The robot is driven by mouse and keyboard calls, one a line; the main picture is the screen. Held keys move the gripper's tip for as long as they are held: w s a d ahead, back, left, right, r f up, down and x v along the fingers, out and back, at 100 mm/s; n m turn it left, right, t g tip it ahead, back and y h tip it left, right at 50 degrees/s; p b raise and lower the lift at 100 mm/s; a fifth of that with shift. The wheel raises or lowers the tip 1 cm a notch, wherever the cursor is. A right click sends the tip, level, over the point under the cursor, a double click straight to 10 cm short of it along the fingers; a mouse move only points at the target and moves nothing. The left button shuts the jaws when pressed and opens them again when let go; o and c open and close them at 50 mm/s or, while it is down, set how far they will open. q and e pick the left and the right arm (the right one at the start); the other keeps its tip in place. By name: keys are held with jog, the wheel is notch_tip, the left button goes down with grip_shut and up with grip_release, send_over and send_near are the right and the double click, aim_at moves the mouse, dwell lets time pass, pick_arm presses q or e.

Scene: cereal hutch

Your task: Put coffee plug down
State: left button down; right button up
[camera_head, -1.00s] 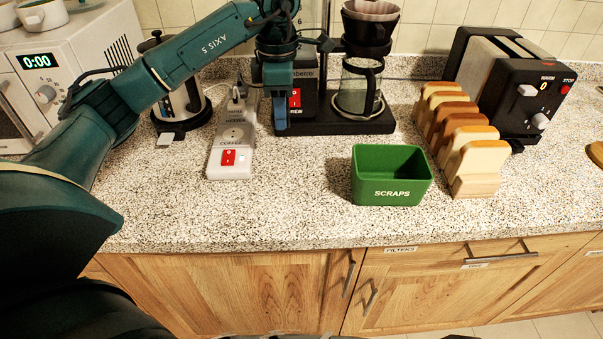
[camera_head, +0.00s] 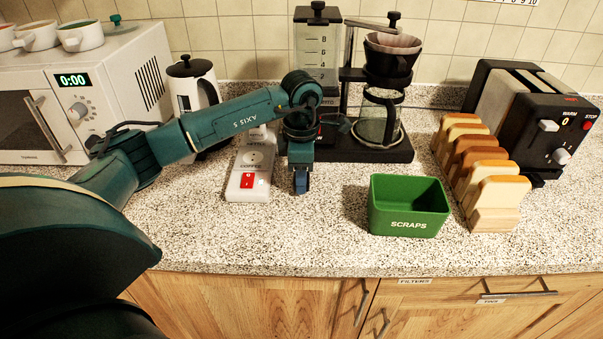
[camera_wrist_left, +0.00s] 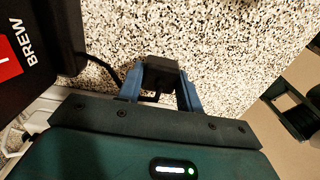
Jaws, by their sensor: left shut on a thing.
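My left gripper (camera_head: 301,186) is low over the counter in front of the coffee machine (camera_head: 352,148), just right of the power strip (camera_head: 249,178). In the left wrist view its two blue fingers (camera_wrist_left: 160,83) are shut on the black coffee plug (camera_wrist_left: 161,70). A black cord (camera_wrist_left: 108,69) runs beside the machine. The plug is hidden by the gripper in the head view. I cannot tell whether it touches the counter. The strip has a COFFEE label, a red switch (camera_head: 247,181) and a visible empty socket (camera_head: 254,158). My right gripper is not in view.
A green SCRAPS bin (camera_head: 408,223) stands right of the gripper, with a bread rack (camera_head: 493,220) and black toaster (camera_head: 534,120) beyond. A French press (camera_head: 194,95) and microwave (camera_head: 95,100) are at left. The front counter is clear.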

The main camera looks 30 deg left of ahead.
pick_arm(q)
jog(key=shift+f+b, duration=0.35)
jog(key=shift+f, duration=0.3)
jog(key=c, duration=0.9)
grip_release()
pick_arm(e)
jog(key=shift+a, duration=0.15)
pick_arm(q)
jog(key=shift+r, duration=0.1)
jog(key=shift+r, duration=0.2)
notch_tip(320, 180, up, 13)
jog(key=shift+f+b, duration=0.1)
jog(key=shift+b, duration=0.2)
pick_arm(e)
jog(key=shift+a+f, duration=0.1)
